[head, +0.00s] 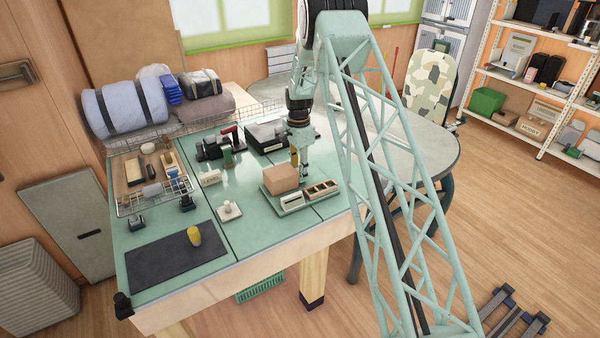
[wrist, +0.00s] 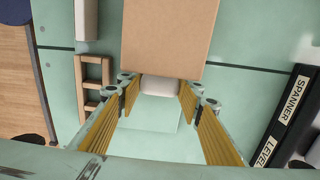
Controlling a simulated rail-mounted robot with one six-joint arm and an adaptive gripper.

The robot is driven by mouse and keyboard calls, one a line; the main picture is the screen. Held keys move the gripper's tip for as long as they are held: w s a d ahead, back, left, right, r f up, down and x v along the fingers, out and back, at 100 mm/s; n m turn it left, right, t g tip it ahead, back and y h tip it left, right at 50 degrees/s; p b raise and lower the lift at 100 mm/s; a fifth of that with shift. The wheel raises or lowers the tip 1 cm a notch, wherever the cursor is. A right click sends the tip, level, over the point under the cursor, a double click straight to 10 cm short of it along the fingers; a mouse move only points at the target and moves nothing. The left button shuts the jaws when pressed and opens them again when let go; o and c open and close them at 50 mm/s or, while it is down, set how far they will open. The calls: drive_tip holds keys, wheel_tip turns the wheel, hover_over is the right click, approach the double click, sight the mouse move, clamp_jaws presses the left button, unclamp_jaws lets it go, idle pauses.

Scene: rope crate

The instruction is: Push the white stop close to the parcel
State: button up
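The brown cardboard parcel (head: 281,177) stands on a pale green base (head: 268,197) on the workbench. In the wrist view the parcel (wrist: 168,35) fills the top middle. A white block, apparently the white stop (wrist: 160,88), sits at the parcel's near edge; the parcel's top overhangs the view, so I cannot tell whether they touch. My gripper (wrist: 159,97) has its two yellow ribbed fingers spread on either side of the white stop, with a small gap at each side.
A wooden divided tray (head: 322,188) and a white-faced box (head: 291,202) stand beside the parcel. Black holders labelled SPANNER and LEVEL (wrist: 283,120) lie at right in the wrist view. A dark mat (head: 175,257) with a yellow cylinder (head: 194,236) lies front left.

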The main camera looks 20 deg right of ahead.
drive_tip(key=o, duration=0.5)
drive_tip(key=shift+r, duration=0.1)
wheel_tip(320, 180, up, 12)
drive_tip(key=shift+f, duration=0.1)
idle(0.7)
idle(0.5)
